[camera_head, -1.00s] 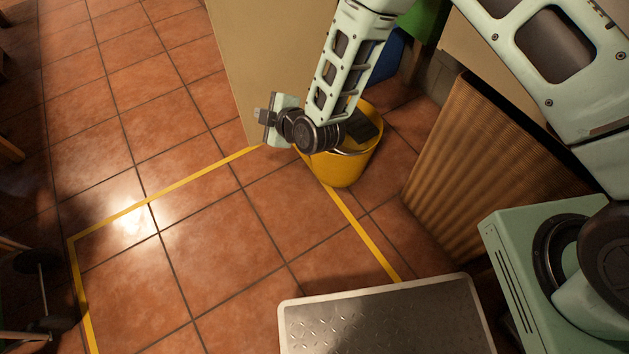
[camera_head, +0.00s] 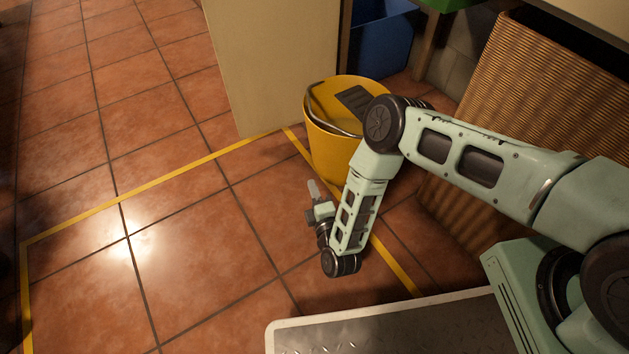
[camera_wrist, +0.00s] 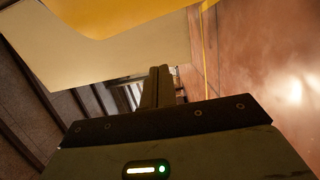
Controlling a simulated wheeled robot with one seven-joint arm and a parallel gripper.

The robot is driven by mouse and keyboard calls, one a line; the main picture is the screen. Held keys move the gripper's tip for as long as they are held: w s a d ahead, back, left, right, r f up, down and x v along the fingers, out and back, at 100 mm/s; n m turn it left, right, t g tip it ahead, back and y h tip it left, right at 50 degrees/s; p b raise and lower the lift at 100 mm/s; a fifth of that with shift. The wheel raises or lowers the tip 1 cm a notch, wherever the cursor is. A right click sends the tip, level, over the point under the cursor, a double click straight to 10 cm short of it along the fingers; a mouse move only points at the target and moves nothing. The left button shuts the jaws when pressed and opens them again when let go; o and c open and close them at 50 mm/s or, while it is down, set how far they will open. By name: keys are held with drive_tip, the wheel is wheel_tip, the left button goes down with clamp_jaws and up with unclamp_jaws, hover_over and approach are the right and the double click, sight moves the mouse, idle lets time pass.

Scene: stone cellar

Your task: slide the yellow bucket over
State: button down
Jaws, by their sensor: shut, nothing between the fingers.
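The yellow bucket (camera_head: 328,152) stands upright on the tiles just right of the corner of the yellow floor tape, its base at or on the tape line. Its grey handle leans to the left rim, and a dark patch shows on its top. My arm hides its lower right side. Its yellow side also fills the top of the wrist view (camera_wrist: 110,14). My gripper (camera_head: 314,190) is shut and empty, low in front of the bucket on the near side, fingers pointing up in the picture towards it. The shut fingers show in the wrist view (camera_wrist: 158,85), apart from the bucket.
Yellow tape (camera_head: 160,182) marks an area of open tiled floor on the left. A beige panel (camera_head: 275,65) stands behind the bucket, a blue bin (camera_head: 378,48) beyond it. A ribbed brown basket (camera_head: 520,110) is at right. A metal-topped platform (camera_head: 400,328) is at the front.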

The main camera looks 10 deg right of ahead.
sight(315, 158)
drive_tip(key=shift+w+d+b, duration=0.3)
drive_tip(key=shift+w+b, duration=1.05)
drive_tip(key=shift+w, duration=0.45)
drive_tip(key=shift+w+d+b, duration=0.35)
drive_tip(key=shift+w+b, duration=1.05)
drive_tip(key=shift+w, duration=0.35)
drive_tip(key=shift+w+d+b, duration=0.3)
drive_tip(key=shift+w+b, duration=1.05)
drive_tip(key=shift+w, duration=0.45)
